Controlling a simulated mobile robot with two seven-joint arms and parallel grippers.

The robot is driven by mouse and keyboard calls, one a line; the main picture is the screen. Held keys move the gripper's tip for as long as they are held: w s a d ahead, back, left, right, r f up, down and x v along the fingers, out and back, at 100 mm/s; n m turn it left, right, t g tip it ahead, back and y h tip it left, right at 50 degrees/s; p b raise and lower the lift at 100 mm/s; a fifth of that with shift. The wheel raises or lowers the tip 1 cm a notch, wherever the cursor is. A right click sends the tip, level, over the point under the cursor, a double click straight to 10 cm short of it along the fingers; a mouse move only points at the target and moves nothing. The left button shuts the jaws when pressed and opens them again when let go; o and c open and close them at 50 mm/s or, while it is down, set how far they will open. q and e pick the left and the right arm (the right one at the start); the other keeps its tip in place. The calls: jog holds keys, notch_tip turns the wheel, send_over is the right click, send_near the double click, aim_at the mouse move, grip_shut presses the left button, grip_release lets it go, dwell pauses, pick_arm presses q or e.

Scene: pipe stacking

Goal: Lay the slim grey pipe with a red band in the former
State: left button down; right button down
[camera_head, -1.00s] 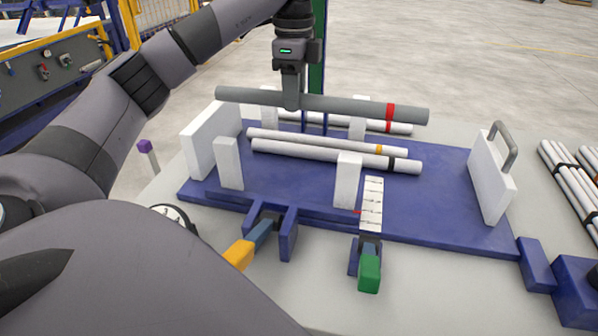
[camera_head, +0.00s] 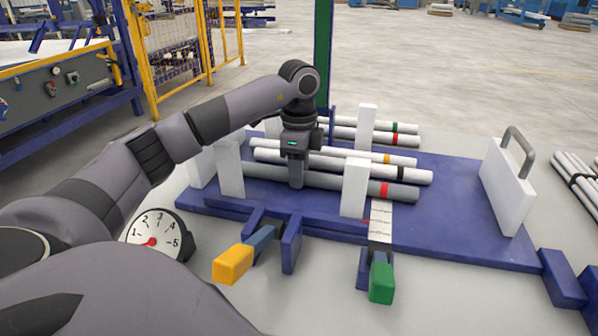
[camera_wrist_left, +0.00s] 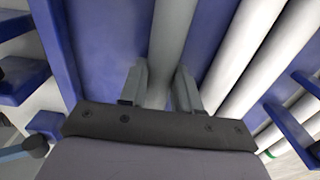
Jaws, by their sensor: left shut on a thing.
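The grey pipe with a red band (camera_head: 335,183) lies level and low in the former, a blue base (camera_head: 440,210) with white upright posts. It runs just behind the front white posts (camera_head: 355,187) and in front of the white pipe with a black band (camera_head: 345,168). My left gripper (camera_head: 297,184) points down and is shut on the grey pipe left of its middle. In the left wrist view the grey pipe (camera_wrist_left: 173,40) passes between the two fingers (camera_wrist_left: 160,90). Whether the pipe touches the base is hidden. My right gripper is not in view.
A white pipe with an orange band (camera_head: 330,153) lies behind the black-banded one. Farther back are white pipes with red and green bands (camera_head: 375,125). A white end plate with a handle (camera_head: 508,185) stands at right. A dial (camera_head: 160,235) and yellow (camera_head: 233,263) and green (camera_head: 382,282) clamp handles are in front.

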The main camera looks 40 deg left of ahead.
pick_arm(q)
jog(key=c, duration=0.8)
grip_release()
jog(key=shift+f, duration=0.1)
notch_tip(320, 180, up, 12)
jog(key=p, duration=0.3)
jog(key=shift+r, duration=0.2)
